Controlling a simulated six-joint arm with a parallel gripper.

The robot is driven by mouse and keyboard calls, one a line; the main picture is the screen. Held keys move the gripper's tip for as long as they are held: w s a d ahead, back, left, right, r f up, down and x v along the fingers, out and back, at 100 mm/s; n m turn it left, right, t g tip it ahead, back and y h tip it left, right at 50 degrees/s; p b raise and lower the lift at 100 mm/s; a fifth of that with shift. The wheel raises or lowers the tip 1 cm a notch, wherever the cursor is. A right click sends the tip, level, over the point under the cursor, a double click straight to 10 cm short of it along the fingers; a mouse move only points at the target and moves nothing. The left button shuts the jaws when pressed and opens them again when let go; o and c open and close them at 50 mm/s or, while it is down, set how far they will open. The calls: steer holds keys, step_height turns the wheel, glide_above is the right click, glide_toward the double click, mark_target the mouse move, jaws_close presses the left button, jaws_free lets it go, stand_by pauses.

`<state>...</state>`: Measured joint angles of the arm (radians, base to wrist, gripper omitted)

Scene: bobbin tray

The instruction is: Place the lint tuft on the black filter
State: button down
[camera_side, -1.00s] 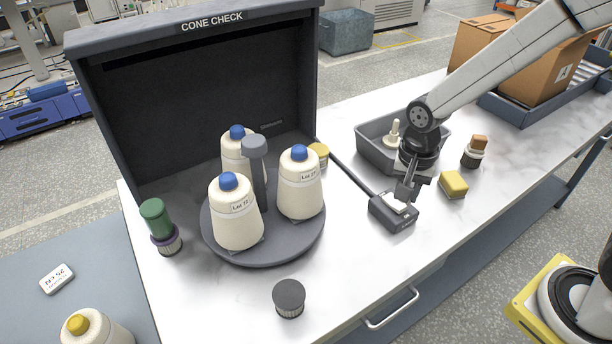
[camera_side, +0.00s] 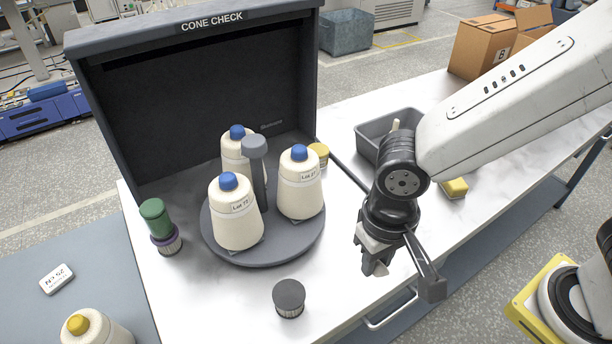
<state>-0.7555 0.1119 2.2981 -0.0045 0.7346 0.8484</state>
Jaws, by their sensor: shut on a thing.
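The black filter (camera_side: 289,294), a short dark cylinder with a flat top and ribbed side, stands upright on the white bench in front of the turntable. My gripper (camera_side: 377,266) is raised over the bench's front edge, to the right of the filter and apart from it. Its jaws point down and are shut on the lint tuft (camera_side: 384,269), of which only a small pale bit shows beside the fingers. Nothing is on the filter's top.
A grey turntable (camera_side: 222,247) carries three cream cones with blue tips inside the dark booth (camera_side: 190,110). A green-topped part (camera_side: 156,220) stands at left. A grey tray (camera_side: 372,130) and a yellow block (camera_side: 455,188) are behind my arm. The bench between gripper and filter is clear.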

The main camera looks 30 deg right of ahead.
steer(key=shift+s+a+r+n, duration=0.25)
steer(key=shift+s+a+n, duration=0.25)
steer(key=shift+s+a, duration=0.3)
glide_above(289, 294)
steer(key=s, duration=0.1)
steer(key=f, duration=0.8)
steer(key=shift+d+f, duration=0.2)
steer(key=shift+d, duration=0.2)
steer(key=shift+w+a+f, duration=0.25)
steer(key=shift+w+f, duration=0.1)
steer(key=shift+f, duration=0.15)
steer(key=shift+f, duration=0.1)
steer(key=shift+w+a+f, duration=0.15)
steer(key=shift+w+f, duration=0.05)
steer(key=shift+f, duration=1.5)
steer(key=shift+f, duration=0.15)
